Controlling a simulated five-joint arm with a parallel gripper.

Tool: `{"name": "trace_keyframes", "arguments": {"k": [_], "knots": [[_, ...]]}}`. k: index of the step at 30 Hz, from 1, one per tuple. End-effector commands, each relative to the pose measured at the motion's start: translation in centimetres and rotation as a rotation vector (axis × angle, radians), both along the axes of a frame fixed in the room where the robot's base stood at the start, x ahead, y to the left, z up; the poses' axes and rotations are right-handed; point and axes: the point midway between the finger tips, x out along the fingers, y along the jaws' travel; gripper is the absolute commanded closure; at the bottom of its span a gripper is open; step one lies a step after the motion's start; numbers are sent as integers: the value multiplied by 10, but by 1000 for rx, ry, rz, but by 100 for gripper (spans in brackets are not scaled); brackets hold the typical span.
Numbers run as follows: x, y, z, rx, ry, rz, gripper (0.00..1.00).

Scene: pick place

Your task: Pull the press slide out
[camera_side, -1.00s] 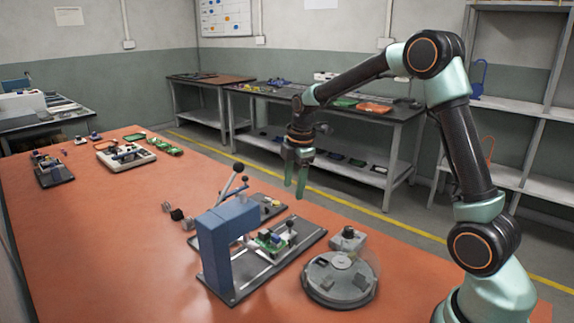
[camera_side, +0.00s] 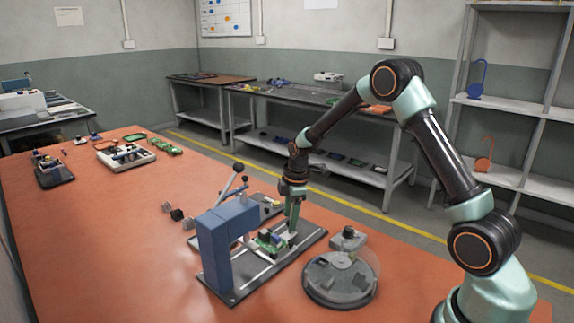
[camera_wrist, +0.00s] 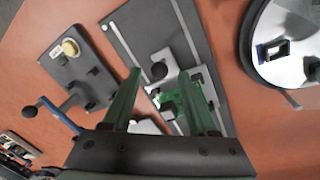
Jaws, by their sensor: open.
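The press has a blue frame (camera_side: 226,245) standing on a dark base plate (camera_side: 310,241) with two light rails. Its slide carries a green circuit board (camera_side: 268,240), which sits beside the blue frame. In the wrist view the slide's round black knob (camera_wrist: 159,70) shows at the end of a light block, with the green board (camera_wrist: 172,99) behind it. My gripper (camera_side: 291,227) is open and points down over the slide's knob end. In the wrist view the knob appears between the two green fingertips of my gripper (camera_wrist: 160,72). Whether they touch it cannot be told.
A round grey dish (camera_side: 325,287) with a clear cover and a small grey box (camera_side: 348,238) stand right of the press. A lever clamp fixture (camera_side: 235,190) stands behind it.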

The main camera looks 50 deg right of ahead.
Motion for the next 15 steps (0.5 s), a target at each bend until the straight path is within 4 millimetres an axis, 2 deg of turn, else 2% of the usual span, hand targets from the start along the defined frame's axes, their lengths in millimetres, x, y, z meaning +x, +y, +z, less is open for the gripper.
{"name": "trace_keyframes", "arguments": {"k": [4, 13, 14, 15], "knots": [[2, -1, -9, 0, 0, 0, 41], [2, -1, -11, -1, -1, 0, 41], [2, -1, -11, -1, -1, 0, 49], [2, -1, -11, -1, -1, 0, 64]]}}
